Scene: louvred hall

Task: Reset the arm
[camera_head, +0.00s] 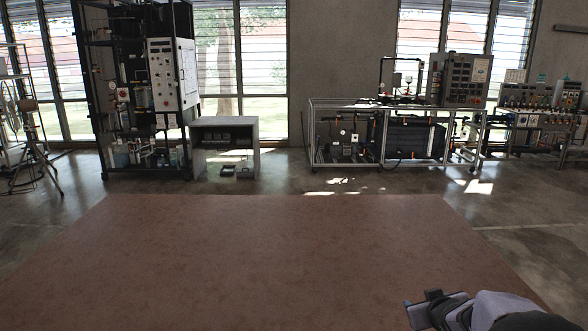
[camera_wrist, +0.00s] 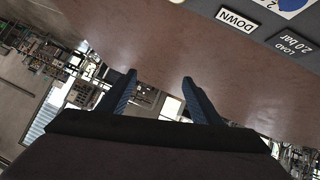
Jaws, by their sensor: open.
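My gripper (camera_head: 428,306) is at the bottom right of the head view, over the right front part of the brown table (camera_head: 220,255). In the wrist view my gripper (camera_wrist: 158,88) shows two dark blue fingers set well apart, with nothing between them. The wrist view is strongly tilted, with the brown table top (camera_wrist: 150,35) across its upper part. My gripper holds nothing and appears clear of the table top.
The table top is bare in the head view. Beyond it stand a tall equipment rack (camera_head: 150,90), a grey cabinet (camera_head: 226,148) and a framed test bench (camera_head: 385,140), all on the floor. The wrist view shows a grey panel lettered DOWN (camera_wrist: 237,19) at upper right.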

